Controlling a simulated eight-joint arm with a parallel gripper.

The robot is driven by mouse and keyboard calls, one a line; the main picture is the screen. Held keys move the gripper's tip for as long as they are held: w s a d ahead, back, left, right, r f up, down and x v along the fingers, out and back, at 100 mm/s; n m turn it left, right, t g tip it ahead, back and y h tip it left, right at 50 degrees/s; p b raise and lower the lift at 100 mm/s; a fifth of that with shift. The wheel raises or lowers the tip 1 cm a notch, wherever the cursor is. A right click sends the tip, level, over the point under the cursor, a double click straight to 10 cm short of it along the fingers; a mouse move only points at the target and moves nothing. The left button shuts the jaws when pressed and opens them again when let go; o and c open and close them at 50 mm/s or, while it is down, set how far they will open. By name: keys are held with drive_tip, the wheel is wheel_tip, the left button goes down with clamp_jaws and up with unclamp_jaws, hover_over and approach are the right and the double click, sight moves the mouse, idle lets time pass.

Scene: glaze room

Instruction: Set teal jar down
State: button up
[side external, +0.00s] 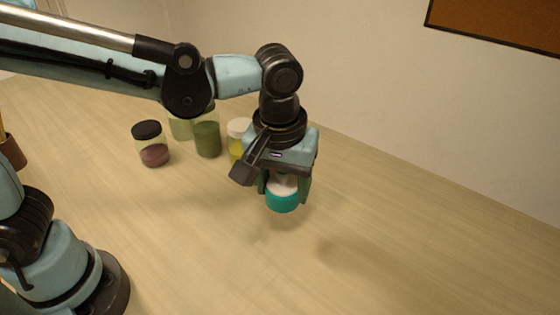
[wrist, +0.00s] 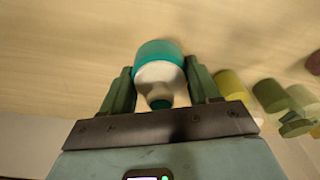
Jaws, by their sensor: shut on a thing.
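The teal jar (side external: 283,201) has a teal body and a white top. My gripper (side external: 285,187) points down and is shut on it, with one finger on each side. The jar looks upright and seems to hang a little above the table, with a soft shadow below; the exact gap is hard to tell. In the wrist view the jar (wrist: 158,50) sits between both fingers of my gripper (wrist: 160,74), its white top and a small teal knob facing the camera.
Behind and left of my gripper stand a yellow jar with a white lid (side external: 236,150), a green jar (side external: 207,140), a pale green jar (side external: 180,129) and a dark-lidded jar with purple contents (side external: 154,155). The wooden table (side external: 400,250) is clear to the right and in front.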

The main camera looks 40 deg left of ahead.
drive_tip(key=r, duration=1)
drive_tip(key=shift+w+a, duration=0.25)
drive_tip(key=shift+a, duration=0.1)
drive_tip(key=w+a+n, duration=0.4)
drive_tip(key=a+n, duration=0.1)
drive_tip(key=a, duration=0.7)
drive_tip(key=w+a+n, duration=0.4)
drive_tip(key=a+n, duration=0.1)
drive_tip(key=a, duration=0.8)
drive_tip(key=s+a+n+g, duration=0.1)
drive_tip(key=s+a+n, duration=0.25)
drive_tip(key=a, duration=0.55)
drive_tip(key=s+a+n, duration=0.3)
drive_tip(key=s+a, duration=0.1)
drive_tip(key=a, duration=0.5)
drive_tip(key=s+a+n+g, duration=0.1)
drive_tip(key=s+a+n, duration=0.25)
drive_tip(key=a, duration=0.55)
drive_tip(key=shift+y, duration=0.3)
drive_tip(key=f, duration=2.2)
drive_tip(key=shift+w, duration=0.3)
drive_tip(key=shift+f, duration=0.1)
